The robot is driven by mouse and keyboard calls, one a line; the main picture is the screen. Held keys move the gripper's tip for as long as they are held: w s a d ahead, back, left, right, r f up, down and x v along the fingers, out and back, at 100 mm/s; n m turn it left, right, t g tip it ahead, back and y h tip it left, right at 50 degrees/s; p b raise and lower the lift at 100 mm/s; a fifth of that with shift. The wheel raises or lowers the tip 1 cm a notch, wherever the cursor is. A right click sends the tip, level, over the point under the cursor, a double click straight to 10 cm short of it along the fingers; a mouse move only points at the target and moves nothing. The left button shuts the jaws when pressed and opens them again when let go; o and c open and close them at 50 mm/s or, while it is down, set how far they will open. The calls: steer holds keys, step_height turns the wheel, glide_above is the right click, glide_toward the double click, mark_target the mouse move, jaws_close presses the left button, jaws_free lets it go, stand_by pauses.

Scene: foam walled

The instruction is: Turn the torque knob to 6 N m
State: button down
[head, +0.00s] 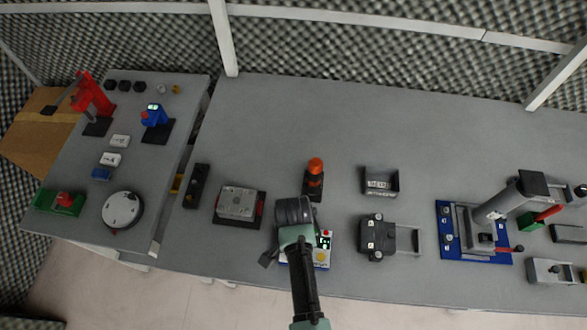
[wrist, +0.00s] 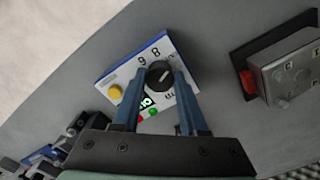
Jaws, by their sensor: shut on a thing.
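The black torque knob (wrist: 160,78) is on a white and blue panel (wrist: 128,72) in the wrist view. My gripper (wrist: 161,71) has its two blue fingers shut on the knob, one on each side. A pale pointer line on the knob slants toward the upper right in that view. The printed digits 8 and 6 (or 9) show beyond the knob; other markings are partly hidden by the fingers. A small green display is partly covered by the left finger. In the head view my gripper hides the knob, and the panel (head: 322,258) shows beside it.
The panel has a yellow button (wrist: 116,93), with red and green ones near the display. In the head view an orange-topped beacon (head: 315,170) stands behind the panel. A grey block on a base (head: 238,203) is to the left, and a dark grey box (head: 376,238) is to the right.

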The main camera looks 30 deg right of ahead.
steer(key=n+p, duration=0.1)
steer(key=n, duration=0.3)
steer(key=shift+r+p, duration=0.1)
steer(key=shift+p, duration=0.2)
steer(key=n+p, duration=0.1)
steer(key=n, duration=0.8)
steer(key=shift+p, duration=0.35)
steer(key=shift+n, duration=2.3)
steer(key=shift+c, duration=2.2)
jaws_free()
